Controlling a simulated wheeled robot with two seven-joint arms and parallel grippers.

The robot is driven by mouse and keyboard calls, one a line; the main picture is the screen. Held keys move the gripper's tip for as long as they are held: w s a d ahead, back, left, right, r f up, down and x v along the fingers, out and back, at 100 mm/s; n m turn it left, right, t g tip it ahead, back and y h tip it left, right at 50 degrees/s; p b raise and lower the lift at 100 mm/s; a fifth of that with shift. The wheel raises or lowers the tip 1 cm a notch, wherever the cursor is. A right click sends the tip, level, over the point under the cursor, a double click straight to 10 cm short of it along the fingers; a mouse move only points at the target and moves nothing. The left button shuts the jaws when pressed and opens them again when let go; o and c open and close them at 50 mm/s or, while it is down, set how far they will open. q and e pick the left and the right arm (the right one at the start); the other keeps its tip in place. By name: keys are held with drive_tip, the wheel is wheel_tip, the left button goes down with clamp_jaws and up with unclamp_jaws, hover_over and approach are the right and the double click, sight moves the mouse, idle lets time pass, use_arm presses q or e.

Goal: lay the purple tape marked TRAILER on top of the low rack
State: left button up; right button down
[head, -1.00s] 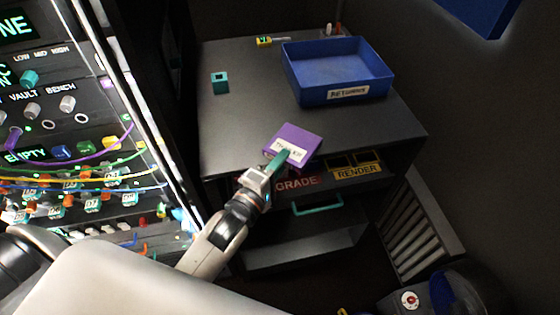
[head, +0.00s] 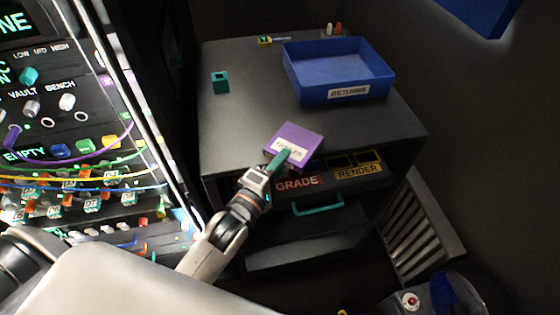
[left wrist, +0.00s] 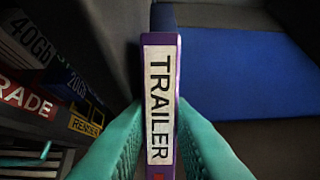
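The purple tape (head: 299,138) has a white label, which reads TRAILER in the left wrist view (left wrist: 160,105). My left gripper (head: 281,158) is shut on the tape, with its teal fingers (left wrist: 118,140) on both sides of the label end. The tape appears at the front edge of the low rack's dark top (head: 245,120); I cannot tell whether it touches the top. My right gripper is not in view.
A blue tray (head: 340,72) labelled RETURNS stands at the back right of the rack top. A small teal block (head: 220,83) is at the left. The top's middle is clear.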

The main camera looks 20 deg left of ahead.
use_arm(q)
drive_tip(key=f, duration=0.1)
drive_tip(key=s+f, duration=0.1)
drive_tip(key=shift+f+g+b, duration=0.3)
drive_tip(key=shift+o, duration=0.9)
drive_tip(key=r+b+v, duration=0.1)
drive_tip(key=b+v, duration=0.1)
drive_tip(key=v, duration=0.8)
drive_tip(key=s+a+f+m+g+y, duration=0.1)
drive_tip(key=s+f+m+g, duration=0.25)
drive_tip(key=f, duration=1.35)
drive_tip(key=s+a+f+m+g+y, duration=0.15)
drive_tip(key=f+m+g, duration=0.3)
drive_tip(key=f, duration=1.35)
drive_tip(key=s+a+f+m+g, duration=0.1)
drive_tip(key=s+f+m+g, duration=0.3)
drive_tip(key=s+f, duration=0.6)
drive_tip(key=s+a+f+m+g+y, duration=0.1)
drive_tip(key=s+f+m+g, duration=0.3)
drive_tip(key=s+f, duration=0.6)
drive_tip(key=shift+s+a+f+m+b, duration=0.2)
drive_tip(key=shift+s+a+m+b, duration=0.25)
drive_tip(key=shift+s+m, duration=0.7)
drive_tip(key=o, duration=0.5)
drive_tip(key=shift+w, duration=0.15)
drive_tip(key=shift+o, duration=0.2)
